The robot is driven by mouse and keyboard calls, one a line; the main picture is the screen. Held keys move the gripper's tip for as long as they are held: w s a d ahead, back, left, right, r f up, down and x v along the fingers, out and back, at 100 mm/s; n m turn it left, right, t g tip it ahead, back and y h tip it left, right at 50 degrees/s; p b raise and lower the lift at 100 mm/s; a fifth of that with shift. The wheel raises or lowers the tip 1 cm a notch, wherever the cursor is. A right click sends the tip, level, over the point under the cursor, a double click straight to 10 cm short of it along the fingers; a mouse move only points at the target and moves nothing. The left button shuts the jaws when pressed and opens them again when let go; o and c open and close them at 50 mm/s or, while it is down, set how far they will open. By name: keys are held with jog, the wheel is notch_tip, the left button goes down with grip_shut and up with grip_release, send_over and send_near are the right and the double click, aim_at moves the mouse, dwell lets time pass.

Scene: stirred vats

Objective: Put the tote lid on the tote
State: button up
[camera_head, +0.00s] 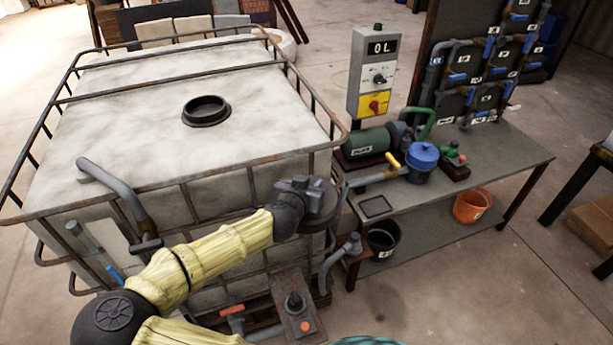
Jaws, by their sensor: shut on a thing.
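The tote (110,120) is a large white tank in a rusty metal cage, filling the left half of the head view. Its round opening with a raised black rim (206,110) is uncovered on top. My gripper (312,203) is at the tote's near right corner, to the right of and nearer than the opening. It is shut on a dark round disc, which looks like the tote lid (322,222). The disc shows partly below and right of the gripper; the fingertips and their exact grip are hidden.
The cage's top rail (335,125) rises around the tote's edge. Right of it, a bench (500,150) holds a green pump (367,143), a blue-capped housing (422,156) and pipework. A control box (373,75) stands behind. Black (383,240) and orange (472,206) buckets sit lower down.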

jog(key=d+f+n+y, duration=0.1)
jog(key=d+f, duration=0.2)
jog(key=f, duration=0.4)
jog(key=s+d+f+n+y+b, duration=0.1)
jog(key=d+f+n+y, duration=0.1)
jog(key=f, duration=0.4)
jog(key=s+d+f+n+t+y, duration=0.1)
jog(key=d+f+y, duration=0.1)
jog(key=d+f, duration=0.3)
notch_tip(320, 180, down, 3)
jog(key=shift+r, duration=0.2)
jog(key=shift+s+d, duration=0.1)
jog(key=shift+d, duration=0.05)
